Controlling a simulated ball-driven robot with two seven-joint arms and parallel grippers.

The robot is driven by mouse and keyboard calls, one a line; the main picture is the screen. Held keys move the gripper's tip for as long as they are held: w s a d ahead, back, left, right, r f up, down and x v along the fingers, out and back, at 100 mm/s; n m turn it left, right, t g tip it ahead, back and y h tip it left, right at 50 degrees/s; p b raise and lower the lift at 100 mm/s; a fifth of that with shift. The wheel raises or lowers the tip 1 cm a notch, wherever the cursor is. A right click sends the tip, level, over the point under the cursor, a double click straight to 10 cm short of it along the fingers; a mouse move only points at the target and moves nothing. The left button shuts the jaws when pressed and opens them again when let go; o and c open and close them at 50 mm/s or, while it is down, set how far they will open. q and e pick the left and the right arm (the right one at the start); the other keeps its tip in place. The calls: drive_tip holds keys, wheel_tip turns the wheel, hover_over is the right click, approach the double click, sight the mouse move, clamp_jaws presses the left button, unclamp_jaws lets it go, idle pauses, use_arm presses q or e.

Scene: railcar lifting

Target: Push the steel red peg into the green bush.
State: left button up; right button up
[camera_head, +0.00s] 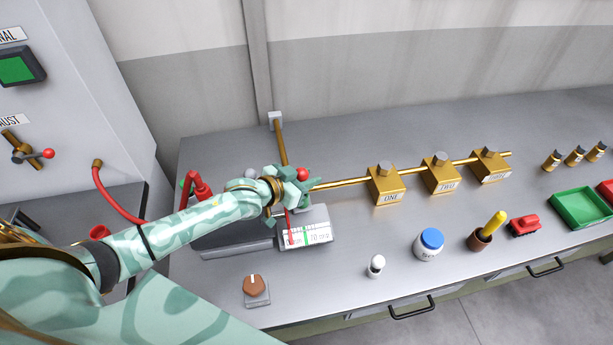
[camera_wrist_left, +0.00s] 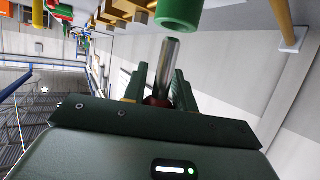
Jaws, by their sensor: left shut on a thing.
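The peg (camera_wrist_left: 168,68) is a bare steel pin with a dark red base. It shows in the left wrist view, standing between the fingers of my left gripper (camera_wrist_left: 163,88), which is shut on it. The green bush (camera_wrist_left: 180,12) is a short hollow cylinder at the top of that view. The peg's tip is close to the bush's open end, a little to its left; I cannot tell whether they touch. In the head view my left gripper (camera_head: 292,188) is above the bench, and the peg and bush are not clearly made out there. My right gripper is not in view.
Brass valve blocks (camera_head: 385,186) sit along a brass pipe to the right. A gauge box (camera_head: 306,234) lies below my gripper. A brown knob (camera_head: 254,285), white-and-blue jar (camera_head: 429,245) and green tray (camera_head: 580,208) stand on the bench (camera_head: 345,285). The bench front is partly clear.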

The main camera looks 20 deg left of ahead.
use_arm(q)
drive_tip(key=shift+f+b, duration=1.35)
drive_tip(key=shift+f, duration=0.75)
drive_tip(key=o, duration=1.1)
drive_tip(key=shift+s, duration=0.15)
drive_tip(key=p+v, duration=0.2)
drive_tip(key=v, duration=1.4)
drive_tip(key=shift+r, duration=0.15)
